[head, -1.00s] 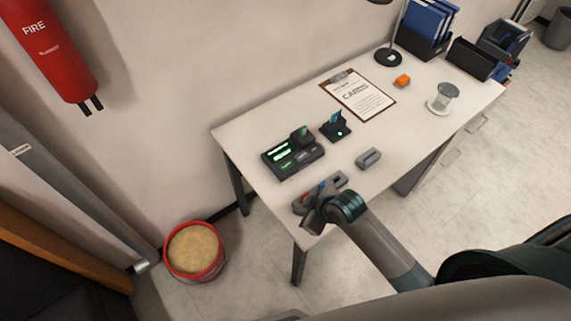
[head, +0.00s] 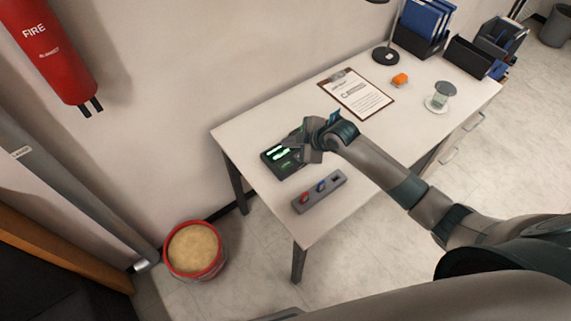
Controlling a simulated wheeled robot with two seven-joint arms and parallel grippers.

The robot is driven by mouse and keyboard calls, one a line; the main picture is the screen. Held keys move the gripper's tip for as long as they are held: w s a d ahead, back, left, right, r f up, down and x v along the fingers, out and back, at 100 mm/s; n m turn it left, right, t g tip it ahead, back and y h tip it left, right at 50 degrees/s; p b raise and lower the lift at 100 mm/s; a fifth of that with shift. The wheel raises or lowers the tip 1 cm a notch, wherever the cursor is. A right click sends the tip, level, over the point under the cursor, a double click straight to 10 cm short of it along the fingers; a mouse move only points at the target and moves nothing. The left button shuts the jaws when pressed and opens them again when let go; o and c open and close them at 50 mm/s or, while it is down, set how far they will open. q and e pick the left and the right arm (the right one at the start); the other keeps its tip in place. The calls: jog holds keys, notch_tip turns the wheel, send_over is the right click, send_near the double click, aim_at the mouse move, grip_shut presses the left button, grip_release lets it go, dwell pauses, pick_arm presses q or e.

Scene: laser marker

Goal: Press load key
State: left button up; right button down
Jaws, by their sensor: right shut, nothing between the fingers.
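The dark marker unit (head: 281,170) with lit green displays stands near the left end of the desk. My right gripper (head: 300,146) is shut and empty, over the unit's right part; it hides that part, and I cannot tell whether it touches the unit. A grey strip (head: 313,199) with a red, a blue and a dark key or slot lies at the front left of the desk, clear of the gripper. No label for a load key can be read. My left gripper is not in view.
A clipboard (head: 358,94), an orange block (head: 400,80), a glass on a coaster (head: 440,96) and a lamp base (head: 386,53) stand farther back on the white desk (head: 250,128). A red bucket of sand (head: 194,250) is on the floor.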

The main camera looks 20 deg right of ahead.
jog(key=shift+f, duration=0.15)
jog(key=b, duration=0.6)
send_over(289, 167)
notch_tip(289, 167, down, 6)
jog(key=shift+a+f, duration=0.1)
jog(key=shift+f, duration=0.1)
jog(key=shift+f+b, duration=0.7)
jog(key=shift+f, duration=0.35)
jog(key=shift+f, duration=0.1)
dwell(1.0)
jog(key=shift+f, duration=0.35)
jog(key=shift+f+b, duration=0.35)
jog(key=shift+b, duration=0.1)
dwell(0.7)
jog(key=shift+r, duration=0.1)
jog(key=shift+r+p, duration=0.75)
jog(key=shift+p, duration=0.05)
jog(key=shift+r, duration=0.1)
